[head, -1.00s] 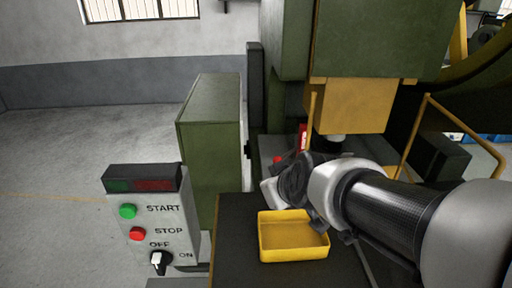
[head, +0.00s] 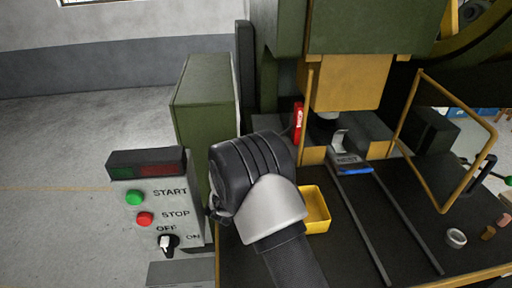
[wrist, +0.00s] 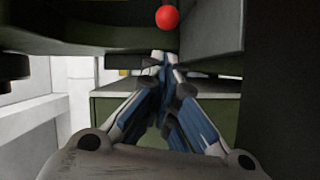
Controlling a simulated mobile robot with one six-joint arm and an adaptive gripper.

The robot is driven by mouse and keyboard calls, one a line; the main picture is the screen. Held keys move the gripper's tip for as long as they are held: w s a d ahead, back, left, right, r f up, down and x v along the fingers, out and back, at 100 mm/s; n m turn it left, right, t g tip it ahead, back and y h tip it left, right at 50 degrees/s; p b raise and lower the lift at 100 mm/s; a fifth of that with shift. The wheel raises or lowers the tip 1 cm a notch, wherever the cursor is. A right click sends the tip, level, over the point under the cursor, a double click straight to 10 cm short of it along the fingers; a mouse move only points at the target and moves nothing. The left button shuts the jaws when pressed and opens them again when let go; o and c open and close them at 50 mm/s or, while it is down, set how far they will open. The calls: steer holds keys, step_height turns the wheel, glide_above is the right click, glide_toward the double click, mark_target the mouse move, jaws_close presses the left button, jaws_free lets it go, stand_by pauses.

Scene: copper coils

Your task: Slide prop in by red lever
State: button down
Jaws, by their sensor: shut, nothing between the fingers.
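A red piece with white lettering (head: 298,122), probably the prop, stands upright at the left of the yellow press ram (head: 345,82). A red ball knob (wrist: 167,17), which looks like the lever's end, shows at the top of the wrist view. My gripper (wrist: 163,58) has its fingertips together and empty, just below the knob in the picture; I cannot tell whether they touch it. In the head view my wrist hides the gripper and the knob.
A grey nest block with a blue front (head: 354,171) sits under the ram between two rails. A yellow tray (head: 318,210) is partly behind my arm. A control box (head: 160,205) stands left. Yellow guard bars (head: 440,195) and small rings (head: 456,238) are at right.

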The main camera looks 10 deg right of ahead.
steer(key=b+x, duration=0.1)
steer(key=x, duration=0.8)
glide_toward(286, 131)
steer(key=w, duration=0.1)
steer(key=w+a, duration=0.1)
steer(key=w, duration=0.1)
steer(key=shift+w, duration=0.1)
